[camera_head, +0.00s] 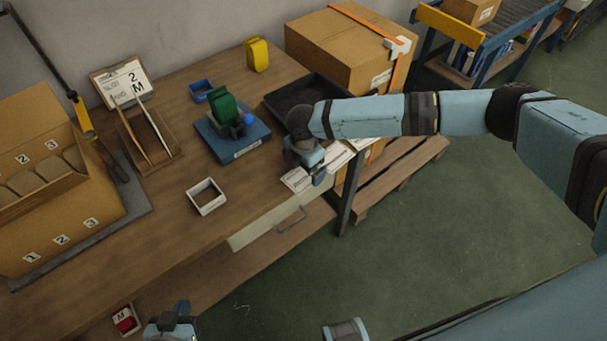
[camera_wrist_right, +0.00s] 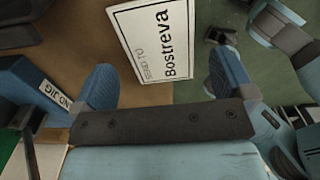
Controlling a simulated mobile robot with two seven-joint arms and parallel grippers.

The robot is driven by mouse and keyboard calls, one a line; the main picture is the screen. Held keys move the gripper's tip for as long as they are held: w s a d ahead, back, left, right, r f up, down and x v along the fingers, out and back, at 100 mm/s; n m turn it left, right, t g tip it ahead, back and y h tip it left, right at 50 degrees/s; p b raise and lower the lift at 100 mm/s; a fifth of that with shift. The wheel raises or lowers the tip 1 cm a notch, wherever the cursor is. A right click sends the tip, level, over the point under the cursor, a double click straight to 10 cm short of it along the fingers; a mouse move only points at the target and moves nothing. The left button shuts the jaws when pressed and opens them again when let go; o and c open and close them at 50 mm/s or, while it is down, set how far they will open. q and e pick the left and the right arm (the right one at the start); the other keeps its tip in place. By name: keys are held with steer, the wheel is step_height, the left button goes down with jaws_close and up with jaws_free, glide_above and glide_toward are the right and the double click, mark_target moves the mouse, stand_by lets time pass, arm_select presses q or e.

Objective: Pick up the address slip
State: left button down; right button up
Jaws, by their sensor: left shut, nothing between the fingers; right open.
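The address slip is a white card with a dark border, printed "SEND TO Bostreva", in the right wrist view (camera_wrist_right: 150,35). It lies at the table's edge, with floor showing beside it. In the head view, white printed paper (camera_head: 297,180) shows on either side of my right gripper (camera_head: 316,174), which hides its middle. In the right wrist view my right gripper (camera_wrist_right: 163,68) is open, its blue fingers on either side of the card's near end, nothing held. My left gripper (camera_head: 171,323) is low at the bottom edge of the head view, shut and empty.
A slotted box (camera_head: 75,215) stands far left.

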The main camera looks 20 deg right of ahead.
mark_target(303, 176)
step_height(303, 176, down, 2)
steer(key=shift+f, duration=0.1)
steer(key=c, duration=0.8)
steer(key=shift+c, duration=0.2)
